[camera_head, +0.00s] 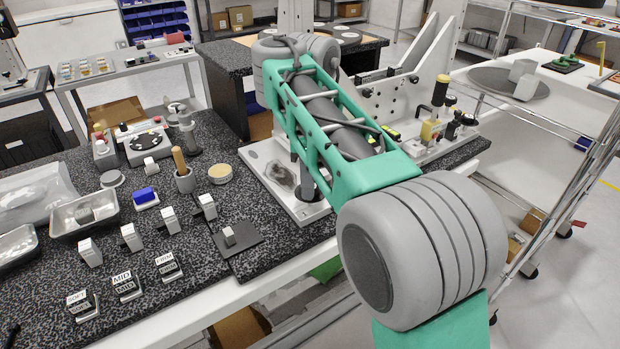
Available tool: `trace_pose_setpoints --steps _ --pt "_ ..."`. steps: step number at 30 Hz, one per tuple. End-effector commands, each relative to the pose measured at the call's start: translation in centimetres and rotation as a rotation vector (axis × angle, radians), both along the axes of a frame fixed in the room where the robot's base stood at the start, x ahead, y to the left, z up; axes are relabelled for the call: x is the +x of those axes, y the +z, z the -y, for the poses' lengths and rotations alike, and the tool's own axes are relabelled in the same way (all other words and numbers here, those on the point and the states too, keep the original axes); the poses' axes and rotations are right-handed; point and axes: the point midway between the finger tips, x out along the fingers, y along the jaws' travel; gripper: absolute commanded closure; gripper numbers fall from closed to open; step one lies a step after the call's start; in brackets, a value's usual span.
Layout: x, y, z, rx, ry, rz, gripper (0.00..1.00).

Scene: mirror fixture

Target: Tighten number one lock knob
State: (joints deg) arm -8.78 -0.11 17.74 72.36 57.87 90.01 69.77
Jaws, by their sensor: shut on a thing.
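A mirror fixture stands on the dark speckled bench, with a pale base plate (262,158) and an upright grey plate (372,97) partly behind my green arm. Several black and yellow knob-like parts (440,90) stand at its right end, and small yellow-green parts show near my arm. I cannot tell which is the number one lock knob; it may be hidden. My arm reaches from the lower right across the fixture to a grey joint at the upper left.
Left on the bench are labelled blocks (125,284), a metal tray (82,216), a wooden-handled tool in a cup (184,178), a tan-topped round tin (220,174) and a dark pad with a small block (238,242). A wheeled rack (560,190) stands at right.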

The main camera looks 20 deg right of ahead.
Motion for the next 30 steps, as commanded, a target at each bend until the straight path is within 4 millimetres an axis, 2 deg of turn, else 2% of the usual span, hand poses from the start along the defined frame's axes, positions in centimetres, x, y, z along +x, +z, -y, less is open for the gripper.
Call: trace_pose_setpoints --steps 20,21,28,30 --pt "-0.05 -0.10 -0.02 0.000 -0.063 -0.002 1.00" --pt "-0.05 -0.10 -0.02 0.000 -0.063 -0.002 0.61" --pt "-0.03 -0.05 -0.01 0.000 -0.063 -0.001 0.43" --pt "-0.03 -0.04 -0.01 0.000 -0.062 -0.001 0.43"
